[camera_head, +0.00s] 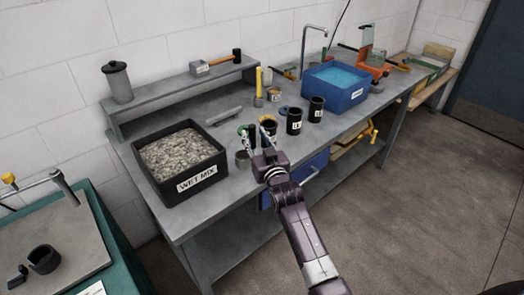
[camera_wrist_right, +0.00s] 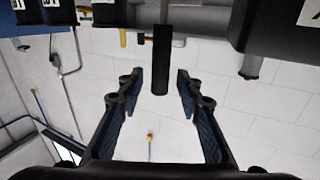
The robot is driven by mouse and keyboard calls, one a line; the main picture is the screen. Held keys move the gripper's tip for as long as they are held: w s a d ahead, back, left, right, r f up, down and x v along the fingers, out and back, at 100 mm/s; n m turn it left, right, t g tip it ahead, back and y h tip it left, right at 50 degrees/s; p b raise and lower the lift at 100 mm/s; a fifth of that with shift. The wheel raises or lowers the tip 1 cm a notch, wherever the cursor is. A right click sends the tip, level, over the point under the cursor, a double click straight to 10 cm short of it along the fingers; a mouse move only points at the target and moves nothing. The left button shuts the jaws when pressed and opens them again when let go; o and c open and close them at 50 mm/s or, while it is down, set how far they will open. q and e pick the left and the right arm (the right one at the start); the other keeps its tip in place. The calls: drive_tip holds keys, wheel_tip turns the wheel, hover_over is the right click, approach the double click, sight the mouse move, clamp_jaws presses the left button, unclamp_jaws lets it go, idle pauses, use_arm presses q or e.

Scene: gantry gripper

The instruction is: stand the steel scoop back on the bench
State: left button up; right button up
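The steel scoop (camera_head: 243,158) shows in the head view as a small steel cup just right of the wet mix tub, partly hidden by my right gripper. It looks upright; I cannot tell whether its base touches the bench (camera_head: 210,208). In the right wrist view, which is upside down, its black handle (camera_wrist_right: 161,62) and thin steel shaft (camera_wrist_right: 163,12) show between the fingers. My right gripper (camera_head: 256,132) is open around the handle, with a visible gap on both sides in the wrist view (camera_wrist_right: 156,80). My left gripper is not in view.
The wet mix tub (camera_head: 199,183) stands left of the scoop. Black cups (camera_head: 294,122) stand close on the right, with a blue tub (camera_head: 336,98) beyond.

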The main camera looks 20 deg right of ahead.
drive_tip(key=s+b, duration=0.1)
drive_tip(key=s, duration=0.8)
drive_tip(key=s+a+f+n+g+y, duration=0.1)
drive_tip(key=s+a+f+g, duration=0.2)
drive_tip(key=f, duration=0.8)
drive_tip(key=s+a+f+n+g+y, duration=0.1)
drive_tip(key=s+a+f, duration=0.3)
drive_tip(key=f, duration=0.7)
drive_tip(key=s+d+f+g, duration=0.1)
drive_tip(key=s+f+g, duration=0.2)
drive_tip(key=s+f, duration=0.6)
drive_tip(key=s+f+g, duration=0.2)
drive_tip(key=s+f, duration=0.3)
drive_tip(key=f, duration=0.8)
drive_tip(key=s+d+f+g, duration=0.2)
drive_tip(key=s+f, duration=0.4)
drive_tip(key=s, duration=0.5)
drive_tip(key=s+d+f+g+h, duration=0.1)
drive_tip(key=s+f+g, duration=0.2)
drive_tip(key=s, duration=0.9)
drive_tip(key=s+d+f+g, duration=0.2)
drive_tip(key=s+f, duration=0.6)
drive_tip(key=s, duration=0.4)
drive_tip(key=shift+s+d+f+n+g, duration=0.15)
drive_tip(key=shift+d+f+n+g, duration=0.15)
drive_tip(key=shift+f+n+g, duration=0.15)
drive_tip(key=shift+r, duration=0.1)
